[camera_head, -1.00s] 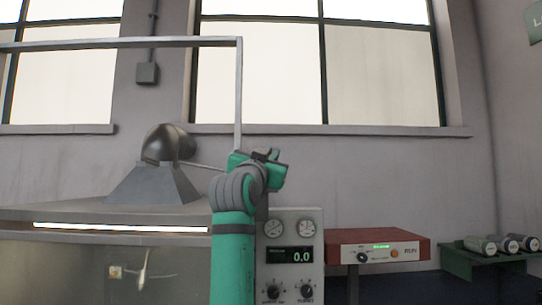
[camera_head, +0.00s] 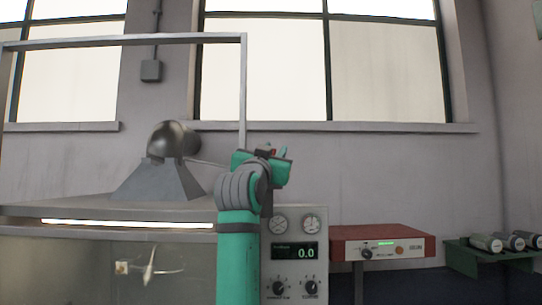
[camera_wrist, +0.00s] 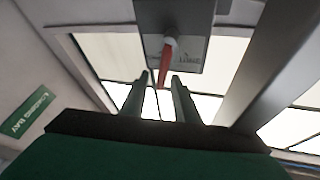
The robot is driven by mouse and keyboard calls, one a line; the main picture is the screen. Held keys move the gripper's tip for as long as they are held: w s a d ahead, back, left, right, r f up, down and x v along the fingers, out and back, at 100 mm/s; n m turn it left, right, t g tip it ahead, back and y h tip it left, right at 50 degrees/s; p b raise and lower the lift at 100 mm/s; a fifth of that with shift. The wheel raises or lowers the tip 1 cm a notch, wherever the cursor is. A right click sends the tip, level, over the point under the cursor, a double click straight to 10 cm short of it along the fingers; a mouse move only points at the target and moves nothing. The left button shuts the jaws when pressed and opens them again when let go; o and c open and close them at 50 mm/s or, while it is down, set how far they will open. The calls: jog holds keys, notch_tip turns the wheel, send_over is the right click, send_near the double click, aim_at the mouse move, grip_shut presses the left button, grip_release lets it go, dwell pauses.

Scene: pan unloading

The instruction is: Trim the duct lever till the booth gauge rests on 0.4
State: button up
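In the wrist view a red lever (camera_wrist: 165,62) with a pale collar hangs from a grey box (camera_wrist: 190,25), whose lettering is too blurred to read. My gripper (camera_wrist: 162,78) is open. Its two dark fingers point up toward the lever, whose lower end shows in the gap between them; I cannot tell whether they touch it. In the head view my gripper (camera_head: 270,152) is raised beside the frame post, with a small red spot at it. The gauge display (camera_head: 295,252) on the grey panel reads 0.0.
A rounded duct (camera_head: 172,140) on a sloped hood stands on the booth at left. A metal frame post (camera_head: 243,95) rises close to my gripper. A red-topped box (camera_head: 382,243) and a green shelf with several cylinders (camera_head: 487,242) stand at right.

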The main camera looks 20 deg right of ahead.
jog(key=v, duration=1)
jog(key=shift+s+a, duration=0.2)
jog(key=shift+s, duration=0.05)
jog(key=shift+f, duration=0.1)
